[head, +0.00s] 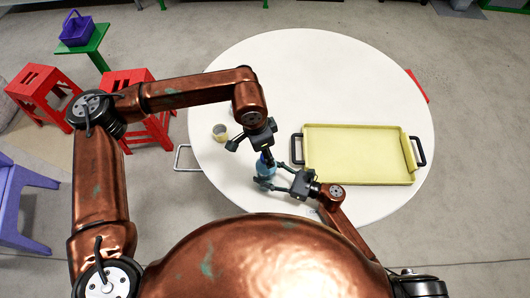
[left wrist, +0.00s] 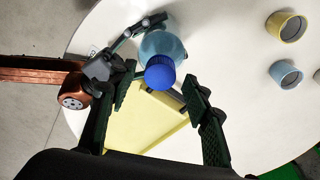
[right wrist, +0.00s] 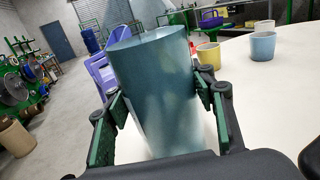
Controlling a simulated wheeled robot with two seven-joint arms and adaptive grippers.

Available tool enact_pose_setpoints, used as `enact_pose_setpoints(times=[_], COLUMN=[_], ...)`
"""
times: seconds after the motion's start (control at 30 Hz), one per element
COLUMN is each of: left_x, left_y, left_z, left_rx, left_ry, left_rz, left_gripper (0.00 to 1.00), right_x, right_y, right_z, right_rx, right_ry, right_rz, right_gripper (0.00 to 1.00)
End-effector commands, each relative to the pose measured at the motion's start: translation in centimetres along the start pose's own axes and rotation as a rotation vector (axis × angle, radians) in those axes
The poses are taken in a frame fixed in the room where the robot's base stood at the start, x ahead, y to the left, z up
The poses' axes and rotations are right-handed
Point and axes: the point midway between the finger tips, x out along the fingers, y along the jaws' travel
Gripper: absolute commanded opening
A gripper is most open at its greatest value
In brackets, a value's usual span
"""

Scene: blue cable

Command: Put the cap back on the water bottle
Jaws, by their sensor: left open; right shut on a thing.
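The translucent blue water bottle (head: 265,170) is held over the near left part of the table by my right gripper (head: 273,176). In the right wrist view the bottle (right wrist: 155,90) fills the space between the right fingers. The blue cap (left wrist: 160,74) shows at the bottle's neck in the left wrist view; I cannot tell whether it is fully seated. My left gripper (left wrist: 160,88) is open, with one finger on each side of the cap and gaps visible. In the head view the left gripper (head: 262,150) is directly above the bottle and hides the cap.
A yellow tray (head: 358,178) with dark handles lies to the right on the round white table (head: 300,60). A yellow cup (left wrist: 287,27) and a light blue cup (left wrist: 286,74) stand to the left of the bottle in the head view. The far part of the table is clear.

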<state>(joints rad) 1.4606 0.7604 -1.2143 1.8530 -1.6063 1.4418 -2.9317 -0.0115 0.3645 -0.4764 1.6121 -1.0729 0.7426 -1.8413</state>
Motion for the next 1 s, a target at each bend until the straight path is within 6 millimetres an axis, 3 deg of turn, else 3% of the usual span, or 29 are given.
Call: enact_pose_setpoints(times=[0.3,0.67,0.87,1.0], left_x=[-3.7,-3.9,-4.0,-4.1], left_y=[0.0,0.0,0.0,-0.1], left_z=[-0.6,-0.6,-0.7,-0.7], left_rx=[0.0,-0.015,-0.216,-0.488], left_ry=[0.0,0.0,-0.006,-0.014], left_rz=[-0.001,0.0,-0.001,-0.005], left_gripper=[0.45,0.42,0.42,0.42], right_x=[0.0,0.0,0.0,0.0], right_y=[0.0,0.0,0.0,0.0], right_z=[0.0,0.0,0.0,0.0], right_rx=[0.0,0.0,0.0,0.0], right_ry=[0.001,0.001,0.001,0.001], right_rz=[0.0,0.0,0.0,0.0], right_gripper=[0.0,0.0,0.0,0.0])
